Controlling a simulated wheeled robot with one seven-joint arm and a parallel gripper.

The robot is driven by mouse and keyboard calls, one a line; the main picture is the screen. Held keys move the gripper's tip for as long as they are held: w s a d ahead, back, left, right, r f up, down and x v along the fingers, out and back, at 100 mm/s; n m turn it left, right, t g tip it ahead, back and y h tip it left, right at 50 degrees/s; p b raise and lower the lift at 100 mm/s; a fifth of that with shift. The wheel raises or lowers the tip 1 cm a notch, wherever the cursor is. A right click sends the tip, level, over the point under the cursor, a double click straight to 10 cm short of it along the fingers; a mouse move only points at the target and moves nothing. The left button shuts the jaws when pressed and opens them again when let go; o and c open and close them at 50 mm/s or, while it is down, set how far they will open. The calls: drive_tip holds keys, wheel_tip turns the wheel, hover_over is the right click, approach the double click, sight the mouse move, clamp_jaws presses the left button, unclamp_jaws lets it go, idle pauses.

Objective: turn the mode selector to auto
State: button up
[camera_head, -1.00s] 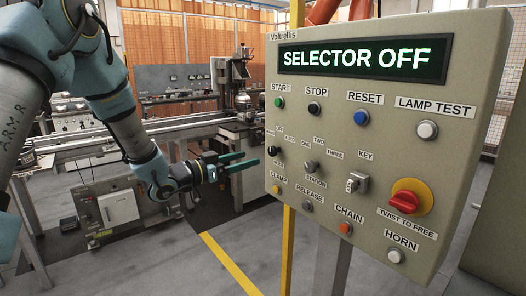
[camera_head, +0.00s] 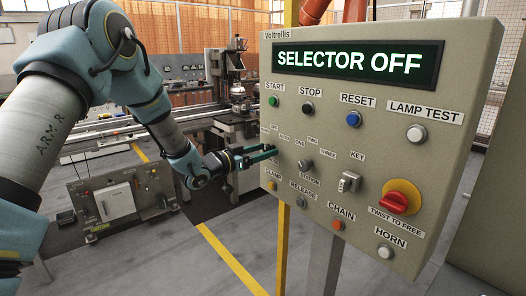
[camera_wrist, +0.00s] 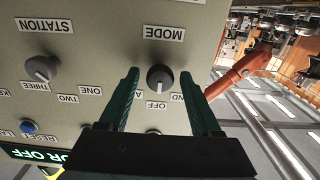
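The mode selector (camera_wrist: 160,77) is a dark round knob under the upside-down MODE label in the wrist view. Its white mark points towards the OFF label. My gripper (camera_wrist: 159,72) is open, with one green finger on each side of the knob; I cannot tell whether they touch it. In the head view my gripper (camera_head: 272,151) is at the panel's left edge and its fingers hide the mode selector. The panel display (camera_head: 357,62) reads SELECTOR OFF.
The station selector (camera_head: 305,165) sits just right of my gripper. The clamp button (camera_head: 272,185) is below it and the start button (camera_head: 273,101) above. The key switch (camera_head: 349,182) and red twist-to-free knob (camera_head: 397,201) are further right.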

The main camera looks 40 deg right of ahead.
clamp_jaws()
idle(0.3)
drive_tip(key=shift+f+b, duration=0.1)
drive_tip(key=shift+b, duration=0.3)
drive_tip(key=m+b, duration=0.9)
drive_tip(key=b, duration=0.6)
